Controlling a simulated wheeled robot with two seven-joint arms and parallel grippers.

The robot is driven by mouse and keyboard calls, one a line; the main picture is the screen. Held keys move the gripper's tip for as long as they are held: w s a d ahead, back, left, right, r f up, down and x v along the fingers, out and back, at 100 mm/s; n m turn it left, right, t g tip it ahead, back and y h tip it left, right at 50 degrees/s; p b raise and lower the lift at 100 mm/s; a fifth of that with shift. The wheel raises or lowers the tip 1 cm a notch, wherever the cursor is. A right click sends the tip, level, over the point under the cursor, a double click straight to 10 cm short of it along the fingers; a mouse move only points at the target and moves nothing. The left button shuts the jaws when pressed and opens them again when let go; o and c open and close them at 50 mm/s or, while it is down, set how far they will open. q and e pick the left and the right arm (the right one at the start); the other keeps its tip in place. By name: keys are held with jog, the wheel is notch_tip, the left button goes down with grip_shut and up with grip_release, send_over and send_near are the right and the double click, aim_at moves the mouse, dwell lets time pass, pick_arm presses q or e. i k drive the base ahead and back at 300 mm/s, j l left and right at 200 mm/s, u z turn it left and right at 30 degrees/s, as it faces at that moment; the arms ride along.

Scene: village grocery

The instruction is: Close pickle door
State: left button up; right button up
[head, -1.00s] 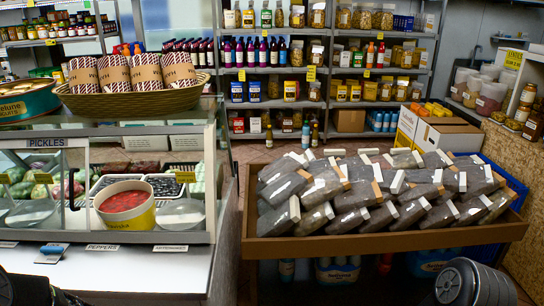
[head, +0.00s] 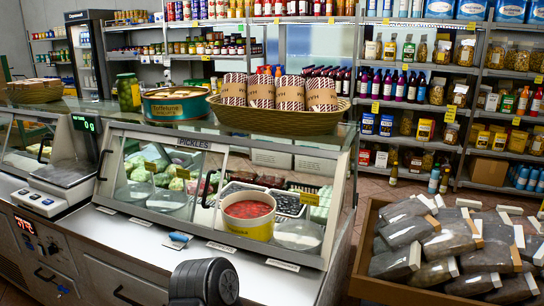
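The glass display case (head: 230,256) stands in the middle of the head view. A sign reading PICKLES (head: 193,143) is on its upper frame. Below the sign is a glass pane, apparently the pickle door (head: 160,185), with a dark upright handle (head: 212,188) near its right edge. This pane covers the left part of the case. The right part, with a red-filled yellow tub (head: 248,215), looks uncovered, though clear glass is hard to rule out. A second dark handle (head: 103,165) is at the case's left end. Neither gripper is in view; only a dark arm link of mine shows at the bottom.
A scale (head: 62,185) stands on the counter left of the case. A basket (head: 280,118), a round tin (head: 175,105) and a jar (head: 128,92) stand on top. A wooden bin (head: 372,287) of dark packets is at right. Open floor lies between case and bin.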

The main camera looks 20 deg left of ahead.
aim_at(193, 143)
jog(key=u, duration=1.6)
jog(key=i+j, duration=0.15)
jog(key=j, duration=0.25)
jog(key=i+j, duration=0.1)
jog(key=j, duration=0.35)
jog(key=i+j+z, duration=0.1)
jog(key=j, duration=0.3)
jog(key=i+j, duration=0.15)
jog(key=j, duration=0.25)
jog(key=i+j+z, duration=0.1)
jog(key=j, duration=0.35)
jog(key=i+j, duration=0.15)
jog(key=j, duration=0.25)
jog(key=i+j, duration=0.1)
jog(key=j, duration=0.35)
